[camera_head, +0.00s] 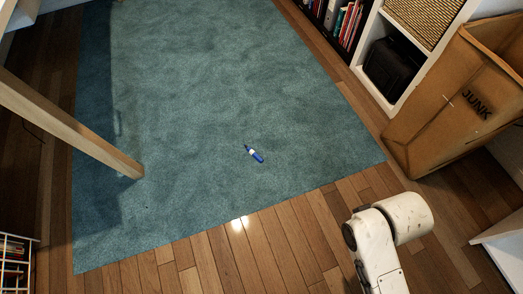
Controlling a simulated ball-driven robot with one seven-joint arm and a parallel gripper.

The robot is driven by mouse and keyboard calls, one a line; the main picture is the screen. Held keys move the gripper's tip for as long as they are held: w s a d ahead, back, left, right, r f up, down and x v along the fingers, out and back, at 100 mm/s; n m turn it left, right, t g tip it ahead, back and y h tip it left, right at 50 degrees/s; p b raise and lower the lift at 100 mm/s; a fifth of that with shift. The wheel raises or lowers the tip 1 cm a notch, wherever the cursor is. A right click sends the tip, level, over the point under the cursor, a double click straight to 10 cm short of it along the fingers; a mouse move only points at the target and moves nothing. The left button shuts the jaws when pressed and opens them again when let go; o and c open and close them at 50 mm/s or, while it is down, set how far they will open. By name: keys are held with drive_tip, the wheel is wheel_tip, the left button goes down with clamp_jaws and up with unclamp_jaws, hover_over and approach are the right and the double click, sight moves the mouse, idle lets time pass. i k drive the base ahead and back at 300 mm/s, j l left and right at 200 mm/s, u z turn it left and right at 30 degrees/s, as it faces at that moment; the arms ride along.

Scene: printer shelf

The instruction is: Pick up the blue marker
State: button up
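The blue marker (254,154) lies on the teal rug (220,80), a little below the middle of the head view. It is small, with a white band near its upper end, and points from upper left to lower right. Nothing covers it. Part of my white arm shows at the lower right, over the wood floor and apart from the marker. My gripper is out of the picture.
A wooden leg (75,130) comes down onto the rug at the left. A cardboard box marked JUNK (455,105) stands at the right beside a white shelf (405,92) with books. A wire basket (15,262) is at the lower left. The rug around the marker is clear.

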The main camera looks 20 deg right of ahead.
sight(254, 155)
drive_tip(key=i+j+z, duration=0.1)
drive_tip(key=z, duration=0.3)
drive_tip(key=i+j+z, duration=0.15)
drive_tip(key=z, duration=0.2)
drive_tip(key=j+z, duration=0.25)
drive_tip(key=z, duration=0.15)
drive_tip(key=i+j+z, duration=0.15)
drive_tip(key=j, duration=0.5)
drive_tip(key=i+j+z, duration=0.2)
drive_tip(key=j, duration=0.45)
drive_tip(key=j+z, duration=0.15)
drive_tip(key=j, duration=0.55)
drive_tip(key=i+j+z, duration=0.15)
drive_tip(key=j, duration=1.5)
